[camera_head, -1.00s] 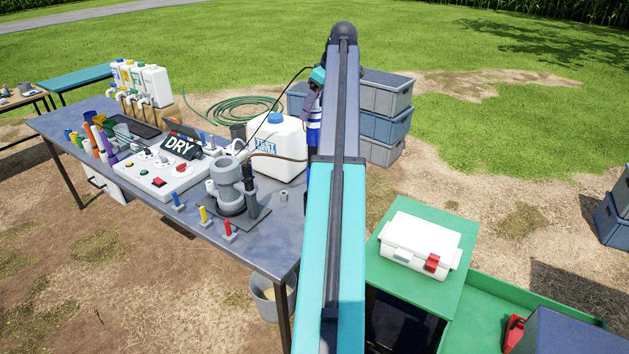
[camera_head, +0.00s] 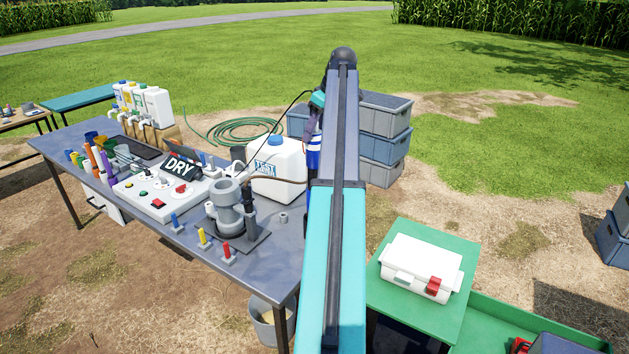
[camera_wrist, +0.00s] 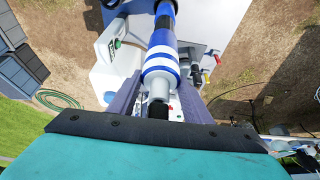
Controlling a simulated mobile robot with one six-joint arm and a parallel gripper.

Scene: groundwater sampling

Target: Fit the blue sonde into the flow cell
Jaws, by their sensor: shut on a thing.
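The blue sonde (camera_wrist: 160,68), a tube with blue and white bands, is between the fingers of my gripper (camera_wrist: 158,100) in the wrist view. My gripper is shut on it. In the head view a blue and white strip of the sonde (camera_head: 314,152) shows at the left edge of my arm, which hides the rest. The grey flow cell (camera_head: 229,208) stands on a dark base plate on the bench, left of the sonde and apart from it in the picture. The sonde's far end is cut off at the top of the wrist view.
The bench (camera_head: 262,268) also holds a white jug (camera_head: 279,175), a control box (camera_head: 155,195) with a DRY sign and several coloured plugs. A white case (camera_head: 421,262) lies on a green surface at right. Grey crates (camera_head: 382,147) stand behind my arm.

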